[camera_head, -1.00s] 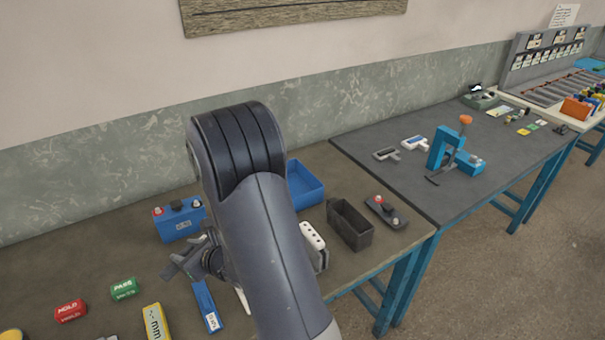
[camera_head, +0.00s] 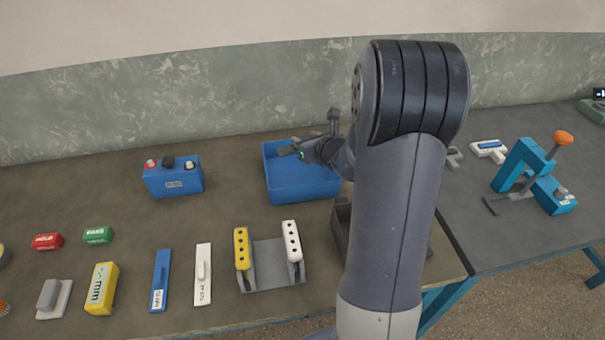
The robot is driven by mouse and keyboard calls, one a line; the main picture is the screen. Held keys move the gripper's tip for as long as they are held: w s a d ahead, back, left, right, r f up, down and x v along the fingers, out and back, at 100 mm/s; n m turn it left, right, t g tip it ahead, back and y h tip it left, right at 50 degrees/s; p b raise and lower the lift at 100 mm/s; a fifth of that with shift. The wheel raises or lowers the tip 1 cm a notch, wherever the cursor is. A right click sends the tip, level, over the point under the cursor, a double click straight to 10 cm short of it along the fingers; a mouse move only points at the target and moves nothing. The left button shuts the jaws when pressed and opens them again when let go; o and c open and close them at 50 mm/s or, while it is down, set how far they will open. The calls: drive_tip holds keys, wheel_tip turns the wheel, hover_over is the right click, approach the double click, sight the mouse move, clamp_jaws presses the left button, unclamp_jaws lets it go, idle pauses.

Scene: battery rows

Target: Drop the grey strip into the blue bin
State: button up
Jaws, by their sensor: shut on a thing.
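The blue bin (camera_head: 304,188) stands open on the brown bench, towards the back, just left of my raised arm. My gripper (camera_head: 298,150) is over the bin in the picture, near its back rim, and covers part of it. My gripper is shut on a small grey piece (camera_head: 286,150), which looks like the grey strip; its far end points left. My wrist hides most of the strip, and the gap down to the bin floor is hard to judge.
A blue battery (camera_head: 174,178) stands left of the bin. A grey holder (camera_head: 270,262) with yellow and white blocks sits in front. A dark box (camera_head: 341,225) is partly hidden behind my arm. Labelled pieces line the front left. Bench between battery and bin is clear.

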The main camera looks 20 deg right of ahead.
drive_tip(key=shift+f+b, duration=2)
drive_tip(key=shift+f, duration=0.95)
drive_tip(key=o, duration=1)
drive_tip(key=shift+o, duration=0.2)
drive_tip(key=a+v, duration=0.1)
drive_tip(key=v, duration=0.9)
drive_tip(key=shift+s+d+r, duration=0.25)
drive_tip(key=shift+s+d, duration=0.15)
drive_tip(key=shift+d, duration=0.05)
